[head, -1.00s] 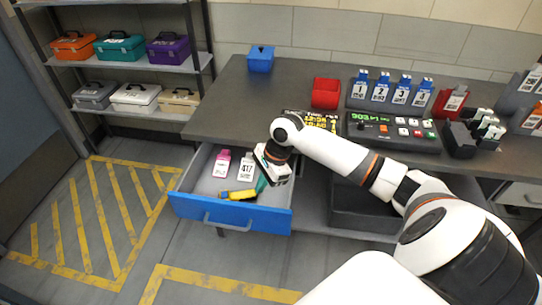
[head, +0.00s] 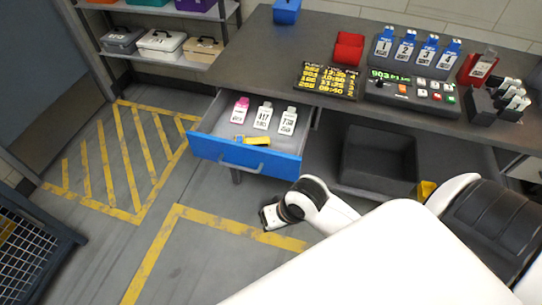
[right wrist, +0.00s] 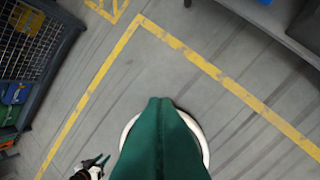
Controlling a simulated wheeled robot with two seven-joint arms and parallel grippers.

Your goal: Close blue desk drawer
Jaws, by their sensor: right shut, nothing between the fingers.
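The blue desk drawer (head: 236,157) is pulled out from under the left part of the dark desk. My left gripper (right wrist: 97,161) shows small at the lower left there, fingers apart.
A dark open bin (head: 378,160) is under the desk. Shelves stand at back left; a wire cage (head: 30,250) is at left. The floor before the drawer is clear.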

